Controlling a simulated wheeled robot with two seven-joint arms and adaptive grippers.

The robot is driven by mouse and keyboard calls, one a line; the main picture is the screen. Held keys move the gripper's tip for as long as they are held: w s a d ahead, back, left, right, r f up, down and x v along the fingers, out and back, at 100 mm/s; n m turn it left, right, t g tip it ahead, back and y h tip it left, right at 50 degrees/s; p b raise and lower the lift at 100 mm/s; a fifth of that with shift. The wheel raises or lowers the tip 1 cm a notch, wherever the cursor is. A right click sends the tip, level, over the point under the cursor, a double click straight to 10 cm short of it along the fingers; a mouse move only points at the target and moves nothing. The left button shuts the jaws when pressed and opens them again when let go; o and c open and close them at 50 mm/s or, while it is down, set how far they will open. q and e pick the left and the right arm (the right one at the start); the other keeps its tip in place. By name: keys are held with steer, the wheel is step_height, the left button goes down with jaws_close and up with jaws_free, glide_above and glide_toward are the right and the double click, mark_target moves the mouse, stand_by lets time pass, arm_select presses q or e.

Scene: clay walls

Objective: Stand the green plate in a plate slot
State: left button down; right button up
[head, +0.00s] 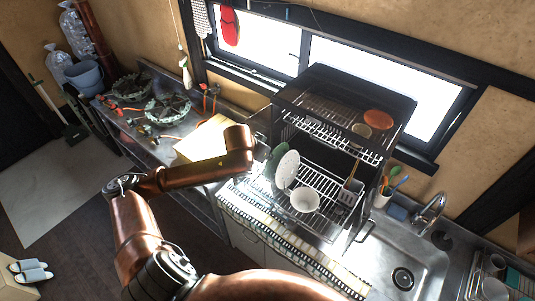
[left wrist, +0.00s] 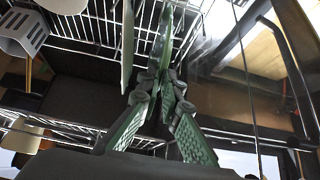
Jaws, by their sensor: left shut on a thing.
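The green plate (head: 275,161) is upright at the left end of the dish rack's lower tier, just left of an upright white plate (head: 288,171). In the left wrist view the green plate (left wrist: 163,42) is nearly edge-on, beside the white plate (left wrist: 127,45) and close to the rack wires. My left gripper (head: 263,158) is shut on the green plate's edge; its fingertips (left wrist: 160,88) meet there in the wrist view. I cannot tell whether the plate's lower edge rests in a slot. My right gripper is not in view.
The black two-tier dish rack (head: 342,93) stands before the window. A white bowl (head: 305,199) sits in its lower tier, and a utensil holder (head: 350,191) at its right, also in the wrist view (left wrist: 22,32). The sink (head: 402,279) lies to the right.

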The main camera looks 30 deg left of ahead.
arm_select(q)
steer(key=shift+f, duration=0.15)
steer(key=c, duration=2.2)
jaws_free()
steer(key=shift+o, duration=0.8)
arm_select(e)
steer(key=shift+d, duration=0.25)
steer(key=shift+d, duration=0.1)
arm_select(q)
steer(key=v, duration=1.2)
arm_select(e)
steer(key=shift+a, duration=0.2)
